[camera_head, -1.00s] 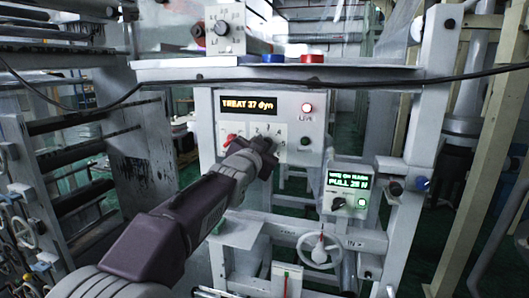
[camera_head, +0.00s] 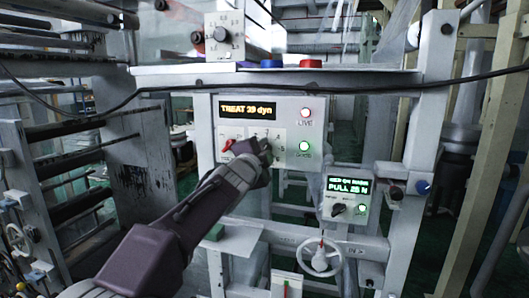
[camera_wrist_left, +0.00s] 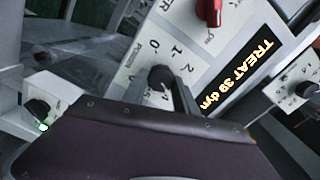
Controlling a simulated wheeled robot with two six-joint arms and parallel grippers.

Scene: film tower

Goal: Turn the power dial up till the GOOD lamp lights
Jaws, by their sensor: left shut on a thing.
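The grey treater panel (camera_head: 230,125) carries an amber display (camera_head: 248,109) reading TREAT and a number, which the left wrist view shows as 39 dyn. The dark round power dial (camera_wrist_left: 160,77) sits on a white numbered plate in the left wrist view. My left gripper (camera_head: 264,150) is shut on this dial and hides it in the head view. The lower lamp (camera_head: 304,147), its label too blurred to read surely, glows green. The LIVE lamp (camera_head: 306,113) above it looks pale pinkish. My right gripper is out of view.
A red switch (camera_head: 228,147) is left of my gripper, close to the dial. A smaller box (camera_head: 347,193) with a green PULL display and knob is lower right. A handwheel (camera_head: 320,256) is below. A black cable (camera_head: 400,87) crosses above the panel.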

